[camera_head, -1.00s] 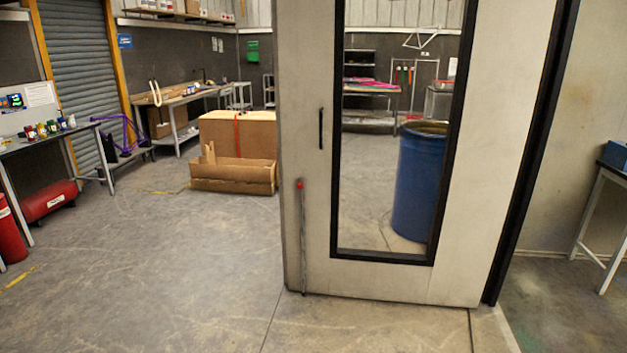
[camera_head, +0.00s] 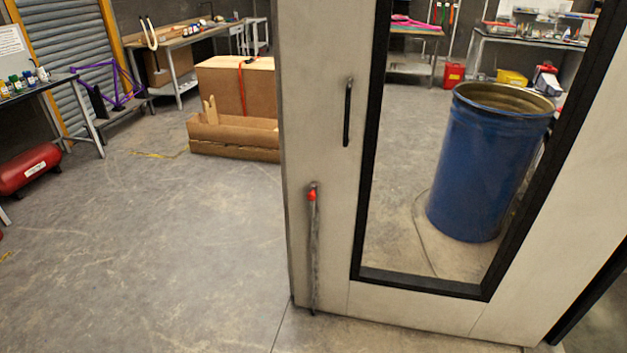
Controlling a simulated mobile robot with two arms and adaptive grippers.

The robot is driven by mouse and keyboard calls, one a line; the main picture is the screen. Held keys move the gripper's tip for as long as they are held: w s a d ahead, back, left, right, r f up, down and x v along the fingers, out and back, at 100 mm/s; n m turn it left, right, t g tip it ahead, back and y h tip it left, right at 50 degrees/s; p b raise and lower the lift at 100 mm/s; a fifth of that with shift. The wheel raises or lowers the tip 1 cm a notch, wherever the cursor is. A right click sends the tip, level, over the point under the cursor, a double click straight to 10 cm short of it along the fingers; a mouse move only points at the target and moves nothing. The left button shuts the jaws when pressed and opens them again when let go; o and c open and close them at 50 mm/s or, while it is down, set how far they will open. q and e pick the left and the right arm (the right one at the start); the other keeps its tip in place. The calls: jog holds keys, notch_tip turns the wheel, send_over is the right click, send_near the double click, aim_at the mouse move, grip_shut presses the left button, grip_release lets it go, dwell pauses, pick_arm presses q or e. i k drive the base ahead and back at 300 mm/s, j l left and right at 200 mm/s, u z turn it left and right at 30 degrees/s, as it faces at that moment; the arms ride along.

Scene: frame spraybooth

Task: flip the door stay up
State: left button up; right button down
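The door stay (camera_head: 314,250) is a thin grey bar on the lower left part of the pale door (camera_head: 325,185). It hangs about vertical near the door's free edge, with a red knob (camera_head: 311,195) near its top. Its lower end is at the floor, by the door's bottom edge; I cannot tell whether it touches the floor. The door stands open, with a tall black-framed window and a black vertical handle (camera_head: 347,112) above and right of the stay. Neither of my grippers shows in this view.
A blue drum (camera_head: 490,165) stands behind the window. A cardboard box (camera_head: 235,85) and a low cardboard tray (camera_head: 235,150) are on the floor left of the door. A red tank (camera_head: 28,168) lies at the far left. The concrete floor (camera_head: 190,260) left of the door is clear.

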aim_at(311, 195)
jog(key=i+l+u, duration=0.1)
jog(key=i+u, duration=0.15)
jog(key=i, duration=0.3)
jog(key=i+l+u, duration=0.3)
jog(key=i, duration=0.2)
jog(key=i+l+u, duration=0.25)
jog(key=i, duration=0.25)
